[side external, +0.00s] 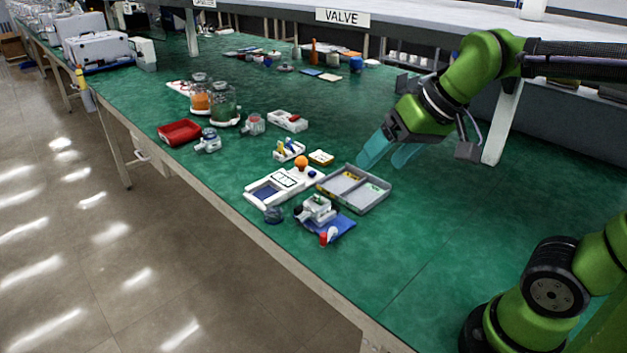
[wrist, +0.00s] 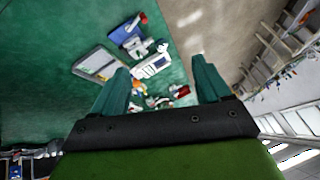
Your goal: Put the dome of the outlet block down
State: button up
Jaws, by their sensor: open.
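A grey-white block with dark round side parts (side external: 316,208) sits on a blue mat (side external: 341,226); it also shows in the wrist view (wrist: 138,47). A small, dark, see-through rounded piece (side external: 274,214) lies on the bench to its left and may be the dome, but I cannot tell for sure. A small red and white item (side external: 327,237) is at the mat's front edge. My gripper (side external: 381,163) is open, with nothing visible between its teal fingers, above the bench and behind the grey tray. The wrist view shows the fingers (wrist: 158,65) spread apart.
A grey divided tray (side external: 367,201) and a white tray with a blue recess (side external: 264,198) stand beside the block. An orange ball (side external: 301,162) is on the white tray. A red tray (side external: 180,132) and jars (side external: 224,104) are farther left. The green bench is clear at the right.

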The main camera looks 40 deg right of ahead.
jog(key=shift+m+t, duration=0.4)
jog(key=shift+t, duration=0.2)
jog(key=s+f, duration=0.1)
jog(key=s, duration=0.1)
jog(key=s+f, duration=0.2)
jog(key=shift+s+f, duration=0.1)
jog(key=shift+s, duration=0.25)
